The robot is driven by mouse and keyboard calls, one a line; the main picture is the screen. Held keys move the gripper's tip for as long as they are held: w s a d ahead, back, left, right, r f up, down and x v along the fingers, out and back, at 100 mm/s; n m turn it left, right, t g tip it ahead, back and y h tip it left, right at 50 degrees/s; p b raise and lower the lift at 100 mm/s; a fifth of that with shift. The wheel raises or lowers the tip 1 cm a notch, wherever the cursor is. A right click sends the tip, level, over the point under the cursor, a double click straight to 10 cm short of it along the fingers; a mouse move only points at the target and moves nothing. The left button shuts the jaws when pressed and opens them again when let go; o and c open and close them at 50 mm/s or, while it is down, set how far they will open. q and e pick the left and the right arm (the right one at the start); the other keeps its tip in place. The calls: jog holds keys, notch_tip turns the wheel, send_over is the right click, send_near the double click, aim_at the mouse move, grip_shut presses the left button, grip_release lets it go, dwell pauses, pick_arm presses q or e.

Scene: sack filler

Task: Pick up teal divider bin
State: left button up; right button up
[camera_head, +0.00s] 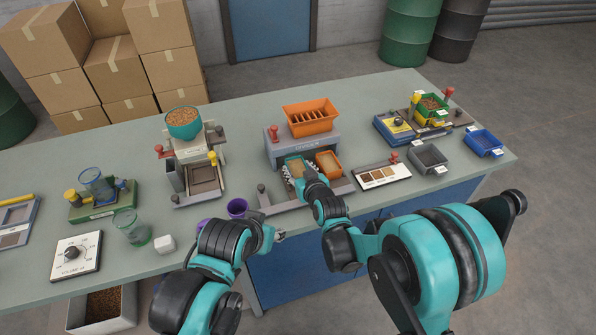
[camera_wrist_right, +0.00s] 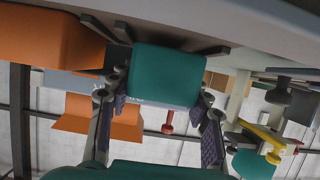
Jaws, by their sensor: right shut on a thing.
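The teal divider bin (camera_head: 294,166) sits in the divider station below the orange hopper (camera_head: 310,117), partly hidden by my right gripper (camera_head: 305,180). In the right wrist view the teal bin (camera_wrist_right: 167,75) fills the space between the two fingers of my right gripper (camera_wrist_right: 163,108), which is shut on it. I cannot tell whether the bin touches the base under it. My left gripper (camera_head: 275,234) is near the table's front edge, apart from the bin; its finger opening is too small to judge.
An orange bin (camera_head: 328,163) stands close to the right of the teal bin. A panel with brown swatches (camera_head: 381,175) and a grey bin (camera_head: 428,157) lie further right. A purple cup (camera_head: 237,207) stands left of the station, near the front edge.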

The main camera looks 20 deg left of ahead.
aim_at(298, 176)
notch_tip(298, 176, up, 3)
jog(key=shift+r+p, duration=0.15)
jog(key=shift+p, duration=0.6)
jog(key=d+r+p, duration=0.1)
jog(key=d+r, duration=0.2)
jog(key=d, duration=0.2)
jog(key=w+d+r+p, duration=0.1)
jog(key=d+r+p, duration=0.1)
jog(key=d, duration=0.4)
jog(key=shift+w+d+r, duration=0.25)
jog(key=shift+w+r, duration=0.05)
jog(key=shift+r, duration=0.5)
